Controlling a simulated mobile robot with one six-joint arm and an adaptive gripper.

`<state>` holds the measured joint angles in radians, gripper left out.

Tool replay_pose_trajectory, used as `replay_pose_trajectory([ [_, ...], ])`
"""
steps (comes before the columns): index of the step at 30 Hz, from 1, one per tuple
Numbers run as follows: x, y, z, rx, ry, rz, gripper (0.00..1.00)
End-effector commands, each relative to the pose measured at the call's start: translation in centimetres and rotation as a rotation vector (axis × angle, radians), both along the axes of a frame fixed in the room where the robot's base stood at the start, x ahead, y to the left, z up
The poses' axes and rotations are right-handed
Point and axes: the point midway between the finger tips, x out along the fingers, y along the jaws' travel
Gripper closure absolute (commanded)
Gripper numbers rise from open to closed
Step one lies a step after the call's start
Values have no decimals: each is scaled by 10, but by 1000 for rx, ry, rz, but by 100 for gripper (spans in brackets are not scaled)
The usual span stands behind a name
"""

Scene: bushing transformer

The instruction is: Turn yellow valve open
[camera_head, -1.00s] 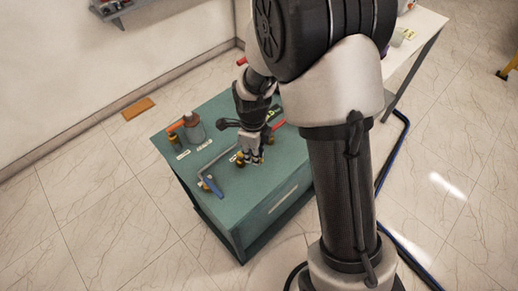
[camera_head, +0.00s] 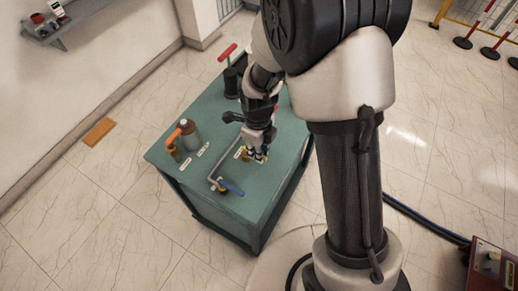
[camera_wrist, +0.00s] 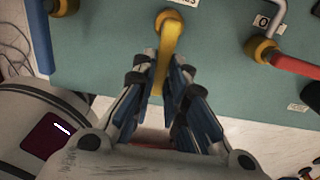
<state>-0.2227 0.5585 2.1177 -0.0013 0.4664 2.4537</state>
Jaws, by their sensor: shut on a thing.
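The yellow valve (camera_wrist: 168,42) shows at the top middle of the wrist view, with its round end at the top and its lever pointing down toward my gripper. My gripper (camera_wrist: 165,105) has its blue-padded fingers on either side of the lever's lower end and is shut on it. The exact contact is partly hidden by the fingers. In the head view my gripper (camera_head: 257,153) points down at the front right part of the green cabinet top (camera_head: 215,212). The yellow valve is mostly hidden there.
A blue-handled valve (camera_head: 230,187) with a bent grey pipe is close by to the left. A red lever (camera_wrist: 297,67) lies right of the yellow valve. A grey bottle-like part (camera_head: 190,138) stands at the cabinet's left. A dark red box (camera_head: 487,262) is at lower right.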

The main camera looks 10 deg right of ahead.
Motion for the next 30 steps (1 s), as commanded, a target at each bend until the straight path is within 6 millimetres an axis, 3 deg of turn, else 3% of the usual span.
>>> replay_pose_trajectory([
  [9,0,1,0,2,0,-7,100],
  [10,0,1,0,2,0,-7,86],
  [19,0,0,0,1,-1,-5,67],
  [30,1,0,5,2,-3,-4,67],
])
